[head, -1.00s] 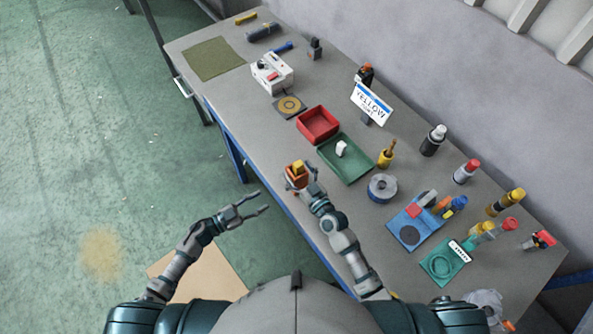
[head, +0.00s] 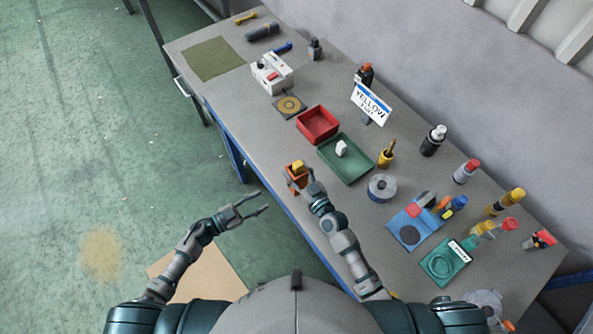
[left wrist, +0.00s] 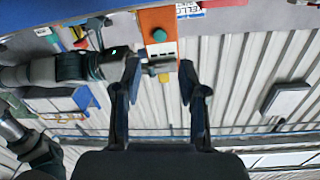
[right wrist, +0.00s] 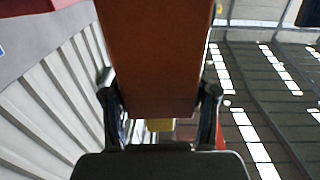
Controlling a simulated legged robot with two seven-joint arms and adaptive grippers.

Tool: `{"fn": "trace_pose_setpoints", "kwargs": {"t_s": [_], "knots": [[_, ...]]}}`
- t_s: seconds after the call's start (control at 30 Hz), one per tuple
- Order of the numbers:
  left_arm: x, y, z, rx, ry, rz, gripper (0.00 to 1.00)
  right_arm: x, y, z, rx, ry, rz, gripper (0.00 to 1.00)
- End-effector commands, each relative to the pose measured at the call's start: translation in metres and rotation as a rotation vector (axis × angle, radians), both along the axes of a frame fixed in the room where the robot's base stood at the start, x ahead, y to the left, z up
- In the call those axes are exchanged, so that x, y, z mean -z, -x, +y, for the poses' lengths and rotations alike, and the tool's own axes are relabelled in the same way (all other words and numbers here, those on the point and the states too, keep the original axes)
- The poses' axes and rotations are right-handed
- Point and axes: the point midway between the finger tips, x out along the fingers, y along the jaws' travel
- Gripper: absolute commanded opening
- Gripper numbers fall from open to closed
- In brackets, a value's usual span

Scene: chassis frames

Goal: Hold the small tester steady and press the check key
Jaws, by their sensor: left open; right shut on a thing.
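The small tester is an orange box (head: 296,184) with a yellow part on top, at the near edge of the table in the head view. My right gripper (head: 308,182) is shut on it; in the right wrist view the orange-brown body (right wrist: 157,60) sits between its two fingers.
A green tray (head: 355,171) with a white block and a red bin (head: 319,124) stand just beyond the tester. A tape roll (head: 382,188), a yellow holder (head: 386,157) and a blue mat (head: 402,234) lie to the right. The floor left of the table is open.

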Motion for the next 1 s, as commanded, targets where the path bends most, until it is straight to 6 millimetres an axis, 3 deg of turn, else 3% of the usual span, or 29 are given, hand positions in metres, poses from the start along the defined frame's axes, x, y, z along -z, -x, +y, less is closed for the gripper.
{"fn": "trace_pose_setpoints", "kwargs": {"t_s": [0.27,0.47,1.0], "knots": [[0.0001,0.0,0.0,0.0,0.0,0.0,0.42,0.0004,0.0002,0.0003,-0.001,0.001,0.001,0.15],[0.0,0.0,0.0,0.0,0.0,0.0,0.0,0.0004,0.0002,0.0003,-0.001,0.001,0.001,0.15],[0.0,0.0,0.0,0.0,0.0,0.0,0.0,0.0006,0.0003,0.0003,-0.001,0.001,0.001,0.15]]}}
